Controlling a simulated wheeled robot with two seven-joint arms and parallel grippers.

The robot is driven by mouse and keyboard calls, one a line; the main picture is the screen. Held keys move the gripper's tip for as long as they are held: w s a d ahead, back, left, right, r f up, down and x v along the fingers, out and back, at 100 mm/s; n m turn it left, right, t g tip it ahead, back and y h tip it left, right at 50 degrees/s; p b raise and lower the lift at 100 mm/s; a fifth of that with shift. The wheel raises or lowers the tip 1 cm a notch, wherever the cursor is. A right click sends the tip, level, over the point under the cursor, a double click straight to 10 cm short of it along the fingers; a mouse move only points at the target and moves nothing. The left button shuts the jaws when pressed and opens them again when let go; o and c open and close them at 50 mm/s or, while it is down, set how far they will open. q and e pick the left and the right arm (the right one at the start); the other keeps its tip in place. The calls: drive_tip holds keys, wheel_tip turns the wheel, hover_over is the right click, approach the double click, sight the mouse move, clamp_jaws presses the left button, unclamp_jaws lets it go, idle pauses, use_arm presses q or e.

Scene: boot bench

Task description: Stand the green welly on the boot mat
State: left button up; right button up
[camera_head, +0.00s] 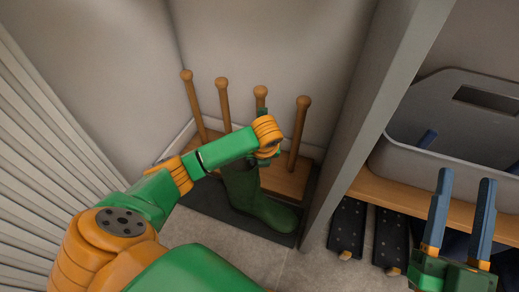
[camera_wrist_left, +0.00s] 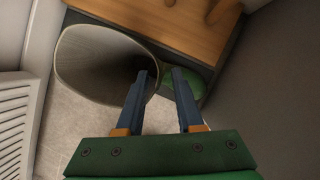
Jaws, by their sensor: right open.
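The green welly (camera_head: 258,205) stands upright on the dark boot mat (camera_head: 208,201) in the head view, toe towards the lower right. My left gripper (camera_wrist_left: 161,73) is over the top of its shaft; its fingers are mostly hidden in the head view. In the left wrist view the open mouth of the welly (camera_wrist_left: 105,65) is at the left, and its green foot (camera_wrist_left: 195,80) shows behind the fingers. The two fingers are apart, at the right side of the rim, with no clear grip on it. My right gripper (camera_head: 458,222) is open and empty at the right.
A wooden boot rack (camera_head: 286,180) with upright pegs stands behind the welly. A grey partition (camera_head: 352,125) rises to its right. Beyond it are a bench shelf (camera_head: 380,187) with a grey bin (camera_head: 415,172) and dark studded soles (camera_head: 347,228) below. A slatted panel (camera_head: 40,150) is at left.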

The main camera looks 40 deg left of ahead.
use_arm(q)
drive_tip(key=p+v, duration=0.1)
drive_tip(key=v, duration=0.1)
drive_tip(key=shift+r, duration=0.3)
use_arm(e)
drive_tip(key=f+g+h, duration=0.1)
drive_tip(key=f+g, duration=0.2)
drive_tip(key=f, duration=0.2)
drive_tip(key=w+d+f+g+h+p, duration=0.1)
drive_tip(key=f+g, duration=0.2)
drive_tip(key=f, duration=0.2)
drive_tip(key=f+m+g+h, duration=0.1)
drive_tip(key=f+g, duration=0.2)
drive_tip(key=f, duration=0.2)
drive_tip(key=shift+w+d+f+h+p, duration=0.2)
drive_tip(key=shift+w+d+h+p, duration=0.1)
drive_tip(key=shift+w+d+p, duration=0.1)
use_arm(q)
drive_tip(key=p+v, duration=0.3)
drive_tip(key=v, duration=0.6)
drive_tip(key=shift+r, duration=0.2)
use_arm(e)
drive_tip(key=s+d+f+g+h, duration=0.2)
drive_tip(key=s+d+f+g, duration=0.2)
drive_tip(key=s+f+g, duration=0.7)
drive_tip(key=s+f, duration=0.2)
drive_tip(key=s, duration=0.1)
drive_tip(key=shift+d+f+m+h, duration=0.2)
drive_tip(key=shift+f+m+h, duration=0.1)
drive_tip(key=shift+m, duration=0.1)
